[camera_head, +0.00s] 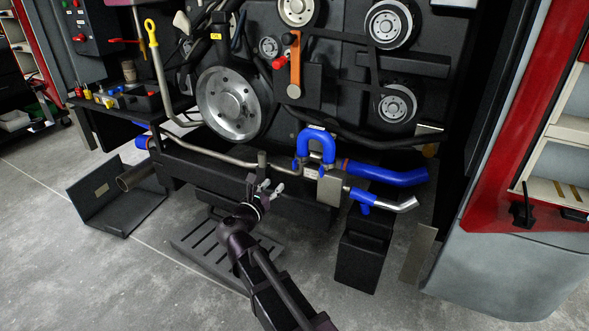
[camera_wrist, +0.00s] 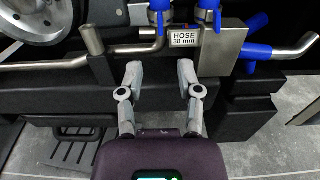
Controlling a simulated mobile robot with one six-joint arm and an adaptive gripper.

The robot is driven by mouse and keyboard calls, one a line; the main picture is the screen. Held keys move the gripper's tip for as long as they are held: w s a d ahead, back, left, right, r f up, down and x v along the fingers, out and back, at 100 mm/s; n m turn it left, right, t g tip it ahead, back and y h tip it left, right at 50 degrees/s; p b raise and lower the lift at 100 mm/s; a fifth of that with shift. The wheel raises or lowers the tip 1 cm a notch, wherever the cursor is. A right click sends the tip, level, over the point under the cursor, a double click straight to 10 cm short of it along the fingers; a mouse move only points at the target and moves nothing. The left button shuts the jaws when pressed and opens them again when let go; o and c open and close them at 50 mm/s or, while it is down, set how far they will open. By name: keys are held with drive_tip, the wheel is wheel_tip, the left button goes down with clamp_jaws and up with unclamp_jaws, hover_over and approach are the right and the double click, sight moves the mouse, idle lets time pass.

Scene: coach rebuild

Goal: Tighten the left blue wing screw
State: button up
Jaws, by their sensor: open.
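A blue U-shaped hose (camera_head: 316,142) stands on the metal pipework of the engine. In the wrist view its two blue ends, left (camera_wrist: 160,5) and right (camera_wrist: 208,4), have clamp bands and show at the top edge. My gripper (camera_head: 266,187) is open and empty, below and left of the hose. In the wrist view my gripper (camera_wrist: 160,76) has its two grey fingers apart, below the "HOSE 38 mm" label (camera_wrist: 185,39), with nothing between them.
A metal block (camera_wrist: 222,48) and a bent pipe with a blue part (camera_head: 365,197) lie to the right. A horizontal metal pipe (camera_head: 215,152) runs left. A black box (camera_head: 362,255) and a slatted step (camera_head: 205,250) stand low.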

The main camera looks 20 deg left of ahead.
sight(293, 164)
drive_tip(key=shift+w, duration=0.1)
idle(0.3)
drive_tip(key=w, duration=0.9)
drive_tip(key=w+d, duration=0.1)
drive_tip(key=w, duration=0.3)
drive_tip(key=shift+w, duration=0.3)
clamp_jaws()
